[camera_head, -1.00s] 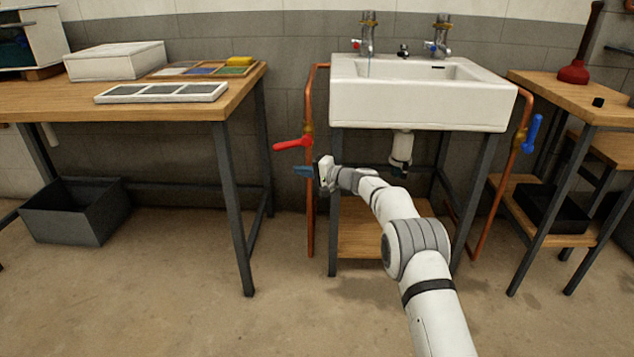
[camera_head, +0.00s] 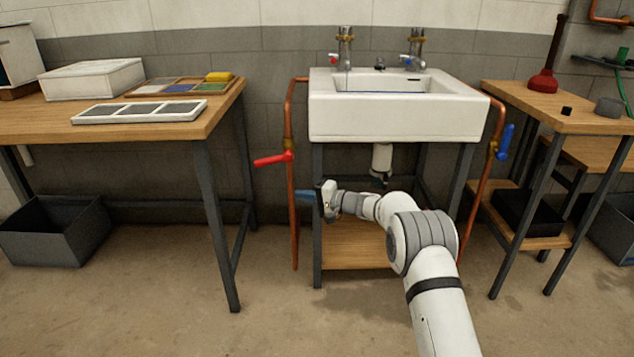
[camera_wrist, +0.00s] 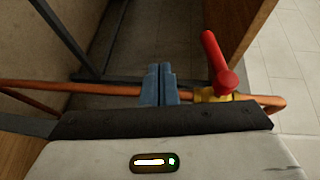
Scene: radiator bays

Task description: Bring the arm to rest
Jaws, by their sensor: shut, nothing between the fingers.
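My gripper (camera_head: 306,195) is in front of the left copper pipe, below the red lever handle (camera_head: 273,159), in the head view. In the wrist view my gripper (camera_wrist: 159,72) shows its two blue fingers side by side, shut and empty. The red lever (camera_wrist: 218,60) on its brass valve (camera_wrist: 218,96) is right of the fingers there, apart from them. The arm reaches forward and left, bent at the elbow. I cannot tell whether the fingers touch the pipe.
The white sink (camera_head: 390,116) stands over a low wooden shelf (camera_head: 355,250). Copper pipes (camera_head: 294,225) run down both sides. A workbench (camera_head: 215,115) is on the left, a side table (camera_head: 545,105) with a plunger (camera_head: 543,80) on the right. The floor between bench and sink is clear.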

